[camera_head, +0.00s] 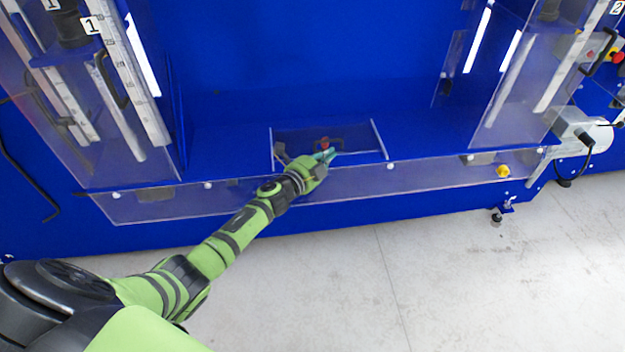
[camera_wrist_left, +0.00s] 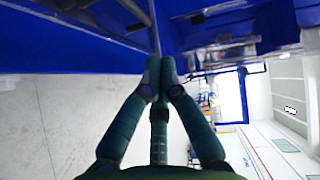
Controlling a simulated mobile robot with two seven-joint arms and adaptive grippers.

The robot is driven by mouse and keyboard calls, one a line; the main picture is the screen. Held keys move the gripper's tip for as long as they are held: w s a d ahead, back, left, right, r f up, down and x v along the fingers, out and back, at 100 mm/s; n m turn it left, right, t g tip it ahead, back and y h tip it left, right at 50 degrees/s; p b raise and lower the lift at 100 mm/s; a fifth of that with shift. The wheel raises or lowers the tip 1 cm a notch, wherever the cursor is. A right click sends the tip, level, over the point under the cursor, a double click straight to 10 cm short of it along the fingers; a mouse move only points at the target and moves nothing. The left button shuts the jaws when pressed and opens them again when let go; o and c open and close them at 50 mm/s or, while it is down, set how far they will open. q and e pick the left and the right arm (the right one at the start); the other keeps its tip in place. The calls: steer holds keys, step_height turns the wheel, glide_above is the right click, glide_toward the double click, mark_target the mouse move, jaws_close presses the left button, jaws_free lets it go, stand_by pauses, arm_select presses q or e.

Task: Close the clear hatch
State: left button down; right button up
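The clear hatch (camera_head: 352,137) is a small see-through panel with pale side edges, in the middle of the blue machine's front ledge. How far it stands open is hard to tell. My left gripper (camera_head: 327,157) reaches in from the lower left, its fingertips at the hatch's lower front part. My right gripper is not in view.
A dark fitting with a red part (camera_head: 325,144) shows behind the hatch. A clear front guard (camera_head: 430,175) runs along the ledge, with a yellow knob (camera_head: 503,171) at its right. Clear side panels stand left and right. The pale floor (camera_head: 400,270) in front is free.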

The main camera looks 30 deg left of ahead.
arm_select(q)
steer(key=v, duration=0.9)
steer(key=s+a+f+n+g+y, duration=0.1)
steer(key=s+f+n+g, duration=0.15)
steer(key=s+f, duration=0.45)
steer(key=s+a+f+n+g+y, duration=0.15)
steer(key=s+f+n, duration=0.25)
steer(key=f, duration=0.7)
steer(key=s+f+n+g+y, duration=0.1)
steer(key=s+f+n+g, duration=0.3)
steer(key=f, duration=0.5)
steer(key=s+d+f+n+g, duration=0.2)
steer(key=s+f, duration=0.3)
steer(key=s, duration=0.6)
steer(key=s+d+f+n+g, duration=0.2)
steer(key=s+f, duration=0.3)
steer(key=s, duration=0.6)
steer(key=s+d+f+n+g, duration=0.2)
steer(key=s+f, duration=0.3)
steer(key=s, duration=0.6)
steer(key=shift+s+d+g, duration=0.3)
steer(key=shift+d+g, duration=0.2)
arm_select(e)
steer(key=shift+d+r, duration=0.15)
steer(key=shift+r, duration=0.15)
